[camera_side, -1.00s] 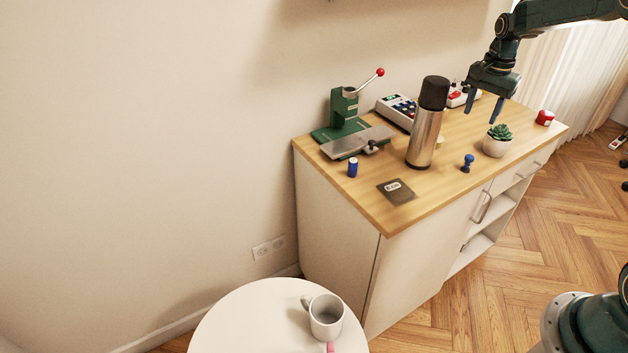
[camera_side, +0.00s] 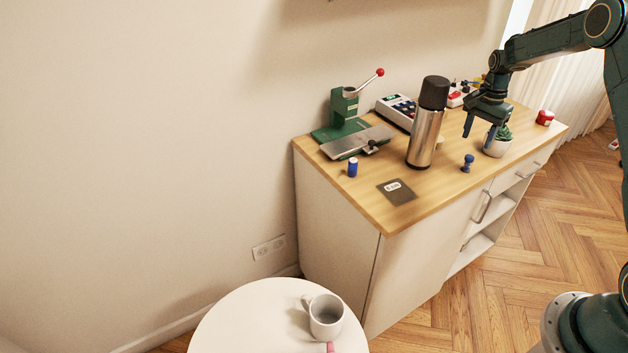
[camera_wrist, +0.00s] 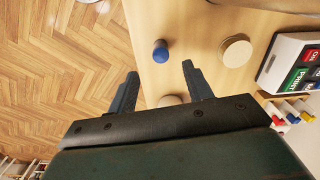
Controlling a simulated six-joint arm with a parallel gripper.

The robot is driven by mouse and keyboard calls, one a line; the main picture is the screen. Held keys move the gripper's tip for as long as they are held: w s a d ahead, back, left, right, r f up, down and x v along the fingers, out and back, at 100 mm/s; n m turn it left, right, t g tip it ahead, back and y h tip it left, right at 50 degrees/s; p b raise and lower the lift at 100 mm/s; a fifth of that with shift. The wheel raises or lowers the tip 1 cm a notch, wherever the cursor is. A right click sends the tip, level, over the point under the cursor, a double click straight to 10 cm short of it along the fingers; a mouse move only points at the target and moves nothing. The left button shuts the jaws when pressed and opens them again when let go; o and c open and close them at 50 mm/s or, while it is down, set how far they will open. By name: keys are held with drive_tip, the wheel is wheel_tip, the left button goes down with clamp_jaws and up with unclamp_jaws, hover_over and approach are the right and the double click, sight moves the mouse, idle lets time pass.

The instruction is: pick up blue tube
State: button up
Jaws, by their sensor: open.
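A short blue cylinder with a pale top (camera_side: 353,167) stands upright on the wooden cabinet top, left of the steel flask. A blue knobbed piece, narrow at the middle (camera_side: 468,163), stands right of the flask. In the wrist view, a round blue top (camera_wrist: 161,49) lies just beyond and between my open fingertips (camera_wrist: 160,69). It appears to be the knobbed piece. The blue cylinder is not seen there.
A green press (camera_side: 345,118), a keypad device (camera_side: 397,110), a dark card (camera_side: 396,191) and a red-white item (camera_side: 545,118) share the top (camera_side: 430,195).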

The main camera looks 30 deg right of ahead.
sight(471, 156)
drive_tip(key=shift+f, duration=2)
drive_tip(key=shift+d+f, duration=0.1)
drive_tip(key=shift+f, duration=2.5)
drive_tip(key=c, duration=1.1)
drive_tip(key=shift+r, duration=0.15)
wheel_tip(471, 156, up, 20)
drive_tip(key=shift+f, duration=0.1)
